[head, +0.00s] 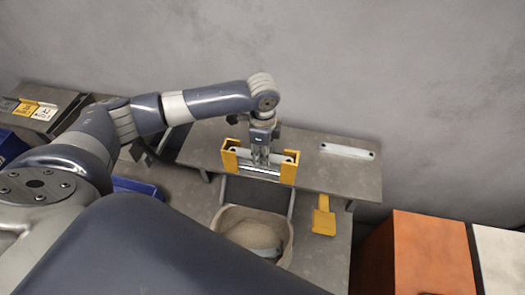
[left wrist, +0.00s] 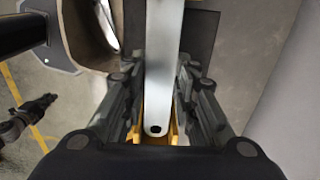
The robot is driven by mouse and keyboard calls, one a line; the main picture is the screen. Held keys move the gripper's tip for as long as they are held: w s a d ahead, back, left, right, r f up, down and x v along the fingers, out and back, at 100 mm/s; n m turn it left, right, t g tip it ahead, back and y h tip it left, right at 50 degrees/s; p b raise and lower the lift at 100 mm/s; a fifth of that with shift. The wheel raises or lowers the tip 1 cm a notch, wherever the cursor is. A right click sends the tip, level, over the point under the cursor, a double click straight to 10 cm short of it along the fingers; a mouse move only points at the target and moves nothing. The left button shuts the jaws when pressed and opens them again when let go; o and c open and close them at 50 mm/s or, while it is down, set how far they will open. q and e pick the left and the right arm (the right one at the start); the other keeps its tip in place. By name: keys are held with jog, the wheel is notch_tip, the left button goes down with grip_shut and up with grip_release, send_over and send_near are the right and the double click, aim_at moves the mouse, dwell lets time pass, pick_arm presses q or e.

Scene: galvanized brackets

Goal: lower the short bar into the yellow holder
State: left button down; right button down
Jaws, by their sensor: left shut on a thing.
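My left gripper (head: 261,160) points down, shut on the short bar (head: 259,172), a pale metal bar held level. The yellow holder (head: 289,171) has two upright ends on the grey bench, and the bar lies between them. In the left wrist view the bar (left wrist: 161,60) runs lengthwise between the fingers (left wrist: 158,100). Its near end, with a dark hole, lies over the yellow holder (left wrist: 145,136). I cannot tell whether the bar touches the holder's bottom. A dark jointed shape, seemingly my right gripper (left wrist: 30,118), is low at the left of the left wrist view, its jaws unclear.
Another pale bar (head: 346,151) lies on the bench at the right. A yellow piece (head: 323,216) lies in front of the bench, beside a tan basket (head: 286,233). An orange box (head: 430,255) stands at the right. A grey wall is close behind the bench.

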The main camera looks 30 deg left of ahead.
pick_arm(q)
jog(key=c, duration=1.2)
grip_release()
notch_tip(320, 180, up, 12)
